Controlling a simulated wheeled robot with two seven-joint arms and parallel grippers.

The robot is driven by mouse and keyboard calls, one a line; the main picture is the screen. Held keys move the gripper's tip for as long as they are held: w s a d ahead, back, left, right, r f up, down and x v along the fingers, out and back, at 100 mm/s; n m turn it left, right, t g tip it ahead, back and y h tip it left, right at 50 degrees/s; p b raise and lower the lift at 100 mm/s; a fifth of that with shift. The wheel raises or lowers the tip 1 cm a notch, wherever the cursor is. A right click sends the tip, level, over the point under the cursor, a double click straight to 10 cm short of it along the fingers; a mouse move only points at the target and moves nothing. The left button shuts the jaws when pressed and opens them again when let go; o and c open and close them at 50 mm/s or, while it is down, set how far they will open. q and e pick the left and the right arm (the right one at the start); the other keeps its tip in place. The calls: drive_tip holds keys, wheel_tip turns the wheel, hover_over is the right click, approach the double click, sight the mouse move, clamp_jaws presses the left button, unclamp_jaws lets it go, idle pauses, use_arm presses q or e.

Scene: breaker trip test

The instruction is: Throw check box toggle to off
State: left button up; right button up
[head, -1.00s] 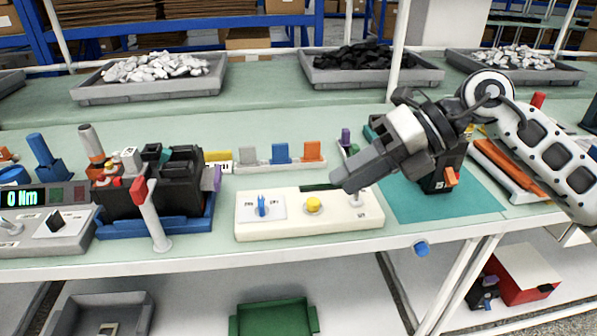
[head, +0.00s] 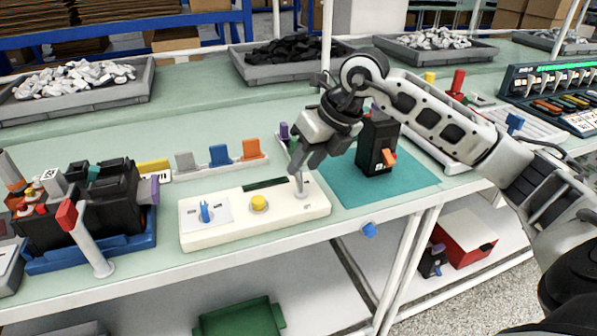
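The check box (head: 240,226) is a long cream box at the bench's front edge. It carries a blue knob (head: 205,212) on a white plate at its left, a yellow button (head: 259,203) in the middle and a dark slot behind. The toggle (head: 301,188) is a small pale lever at its right end. My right gripper (head: 303,168) hangs over that end, fingers pointing down at the toggle. The fingers hide the toggle's upper part, and I cannot tell whether they touch it or how far apart they are. My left gripper is not in view.
A black breaker (head: 376,148) with an orange lever stands on a teal mat (head: 410,184) right of the box. A red-tipped lever (head: 87,240) rises by a blue fixture (head: 120,250) at left. Coloured blocks (head: 219,155) stand behind the box. Bench space behind them is clear.

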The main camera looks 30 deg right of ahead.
sight(300, 171)
drive_tip(key=shift+x, duration=1.95)
